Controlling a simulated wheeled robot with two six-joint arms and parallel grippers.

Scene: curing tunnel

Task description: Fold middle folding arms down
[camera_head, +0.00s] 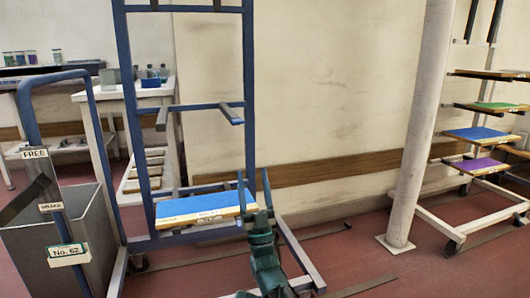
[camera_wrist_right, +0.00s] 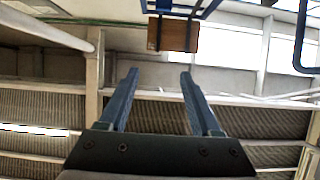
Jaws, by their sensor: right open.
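A blue upright rack frame (camera_head: 250,75) stands in the centre of the head view. My left gripper is not in view.
A grey bin (camera_head: 85,240) with a blue handle and a lever labelled FREE and BRAKE stands at left. A white post (camera_head: 418,130) and another rack holding coloured boards (camera_head: 478,134) stand at right. A white table (camera_head: 130,92) is behind. Red floor lies open before the post.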

